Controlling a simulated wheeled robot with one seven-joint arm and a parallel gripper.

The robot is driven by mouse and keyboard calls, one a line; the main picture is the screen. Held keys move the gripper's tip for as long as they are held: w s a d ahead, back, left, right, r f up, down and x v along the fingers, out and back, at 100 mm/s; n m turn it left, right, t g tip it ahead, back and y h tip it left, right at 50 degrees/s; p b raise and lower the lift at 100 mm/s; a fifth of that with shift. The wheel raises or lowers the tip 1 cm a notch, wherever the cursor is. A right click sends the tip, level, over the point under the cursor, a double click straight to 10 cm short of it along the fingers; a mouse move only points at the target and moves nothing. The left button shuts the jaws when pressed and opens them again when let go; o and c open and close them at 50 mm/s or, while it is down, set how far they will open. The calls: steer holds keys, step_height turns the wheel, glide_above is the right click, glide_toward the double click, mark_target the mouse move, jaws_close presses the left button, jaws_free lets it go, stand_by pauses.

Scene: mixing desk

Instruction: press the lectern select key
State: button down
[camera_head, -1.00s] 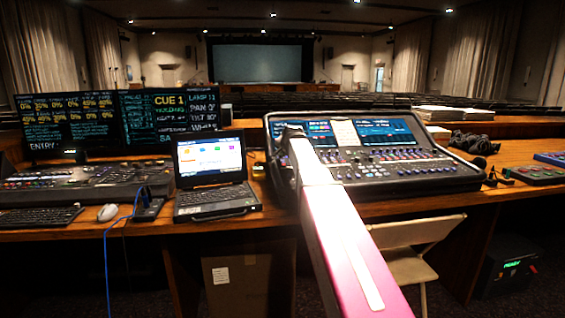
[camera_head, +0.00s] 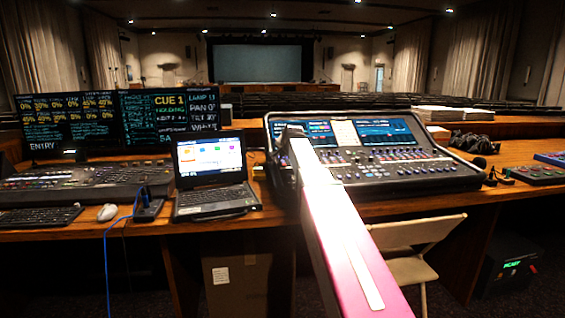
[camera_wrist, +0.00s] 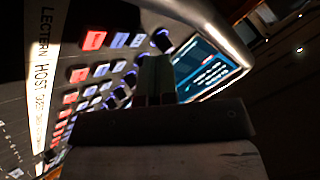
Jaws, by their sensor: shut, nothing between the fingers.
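The mixing desk (camera_head: 440,172) stands on the wooden counter, right of the laptop. In the wrist view, a pale label strip (camera_wrist: 45,70) reads LECTERN at its upper end and HOST below. Beside the LECTERN end are a red key (camera_wrist: 94,39), two pale lit keys (camera_wrist: 119,40) and a dark knob (camera_wrist: 163,40). I cannot tell which key is the lectern select key. My gripper (camera_wrist: 155,60) is shut and empty, over the desk beside the knobs. Whether its tips touch anything is unclear. In the head view, my arm hides the fingertips and part of the desk's left side.
The laptop (camera_head: 212,170) and lighting console (camera_head: 80,180) are left of the desk. A desk screen (camera_wrist: 205,70) lies just right of my fingers. Headphones (camera_head: 473,142) and paper stacks (camera_head: 455,114) are to the right. A folding chair (camera_head: 415,235) stands in front.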

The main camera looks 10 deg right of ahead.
steer(key=shift+f, duration=0.2)
steer(key=shift+f, duration=0.2)
steer(key=shift+w+f, duration=0.1)
steer(key=shift+f, duration=0.25)
stand_by(0.8)
steer(key=shift+r, duration=0.75)
steer(key=shift+r, duration=0.1)
steer(key=shift+s+r, duration=0.2)
steer(key=shift+r, duration=1)
steer(key=shift+s+r, duration=0.15)
steer(key=shift+r, duration=1.05)
steer(key=shift+s, duration=0.1)
